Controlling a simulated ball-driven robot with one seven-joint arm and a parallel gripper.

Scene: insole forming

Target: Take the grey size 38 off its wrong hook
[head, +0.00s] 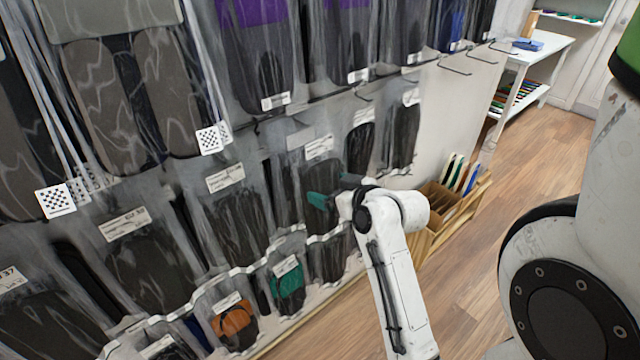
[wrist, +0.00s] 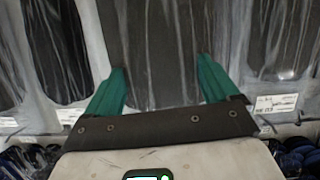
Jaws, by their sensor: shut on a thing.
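A clear pouch with dark grey insoles (head: 318,175) hangs on the wall rack in the head view, with a white label at its top too small to read. In the wrist view the dark grey insole (wrist: 157,60) stands upright in the middle. My gripper (head: 334,190) has its teal fingers at this pouch. In the wrist view the fingers of my gripper (wrist: 160,80) are on either side of the pouch, shut on it. The hook that bears it is hidden, and I cannot tell if the pouch is still on it.
Similar pouches hang close on both sides, such as a dark one on the left (head: 237,220) and another on the right (head: 403,135). Below hang a green (head: 288,290) and an orange pouch (head: 235,320). A wooden crate (head: 432,215) stands right on the floor. An empty hook (head: 455,68) shows.

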